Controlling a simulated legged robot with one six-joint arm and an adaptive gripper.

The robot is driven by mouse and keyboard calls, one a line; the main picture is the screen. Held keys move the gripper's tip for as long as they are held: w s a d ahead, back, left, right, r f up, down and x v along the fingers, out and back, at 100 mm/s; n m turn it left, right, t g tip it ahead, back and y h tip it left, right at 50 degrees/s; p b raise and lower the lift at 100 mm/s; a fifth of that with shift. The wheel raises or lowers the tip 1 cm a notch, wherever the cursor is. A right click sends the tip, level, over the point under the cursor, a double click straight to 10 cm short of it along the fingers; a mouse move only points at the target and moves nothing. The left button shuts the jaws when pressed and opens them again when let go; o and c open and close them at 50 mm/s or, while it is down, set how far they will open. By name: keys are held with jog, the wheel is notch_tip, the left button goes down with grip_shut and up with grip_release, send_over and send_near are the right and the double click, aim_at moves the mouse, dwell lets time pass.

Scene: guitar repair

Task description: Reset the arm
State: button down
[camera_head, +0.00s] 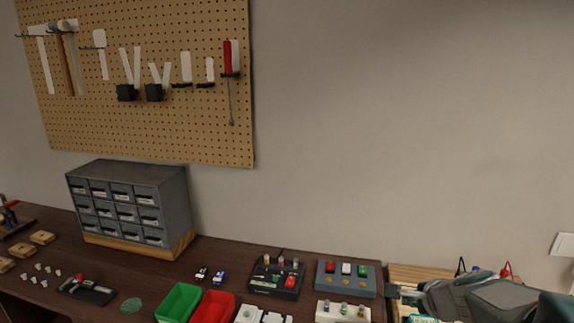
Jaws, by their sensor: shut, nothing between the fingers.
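My gripper (396,292) is at the lower right, at the end of my grey arm, which reaches in from the right edge. Its fingers point left and look close together, with nothing seen between them. It is just right of a grey block with red, white and green pieces (346,269). I cannot tell how high it is above the bench. The arm hides part of a light wooden board (405,272) behind it.
A dark bench (130,258) holds a grey drawer cabinet (160,176), a green bin (178,303), a red bin (212,308) and a black holder (277,277). A pegboard (170,130) with tools hangs above. The wall area above my arm is clear.

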jog(key=s+a+r+n+g+y, duration=0.15)
jog(key=s+a+r+n, duration=0.25)
jog(key=s+a+n, duration=0.5)
jog(key=s+a+n+g+h, duration=0.1)
jog(key=s+a+n+h, duration=0.1)
jog(key=s+n, duration=0.8)
jog(key=shift+a+r+h, duration=0.25)
jog(key=shift+r+h, duration=0.1)
jog(key=shift+h, duration=0.3)
jog(key=shift+g, duration=0.25)
